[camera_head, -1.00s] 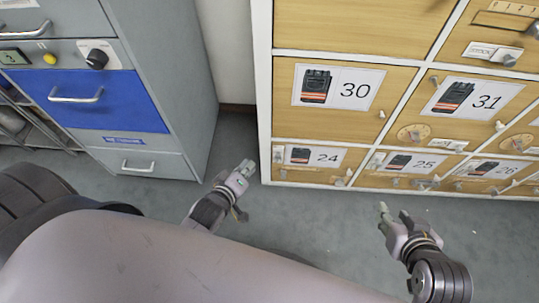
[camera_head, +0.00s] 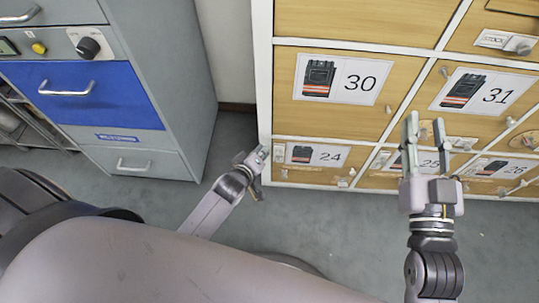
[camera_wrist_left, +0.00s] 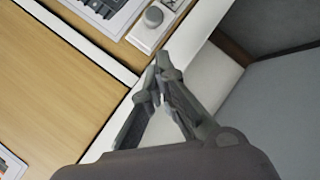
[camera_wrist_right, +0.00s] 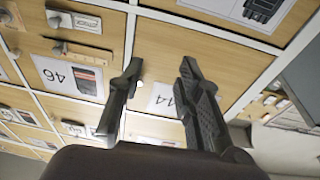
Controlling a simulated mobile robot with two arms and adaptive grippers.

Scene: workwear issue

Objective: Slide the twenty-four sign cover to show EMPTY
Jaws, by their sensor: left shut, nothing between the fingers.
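The door 24 (camera_head: 312,166) is the small wooden door at the bottom left of the locker block, with a radio picture and "24" on its label. Its sign cover (camera_head: 279,152) is a small pale piece left of the label. In the left wrist view the sign cover (camera_wrist_left: 150,27) shows as a white plate with a round grey knob. No word on it is readable. My left gripper (camera_head: 262,153) is shut and empty at the locker's left edge; its tips (camera_wrist_left: 162,68) are close to the plate but apart from the knob. My right gripper (camera_head: 424,130) is open and empty, before door 25.
Doors 30 (camera_head: 340,80) and 31 (camera_head: 486,92) are above, with small knobs sticking out. A grey cabinet with a blue drawer (camera_head: 85,95) stands at the left, with a floor gap between it and the lockers. The grey floor (camera_head: 330,230) in front is clear.

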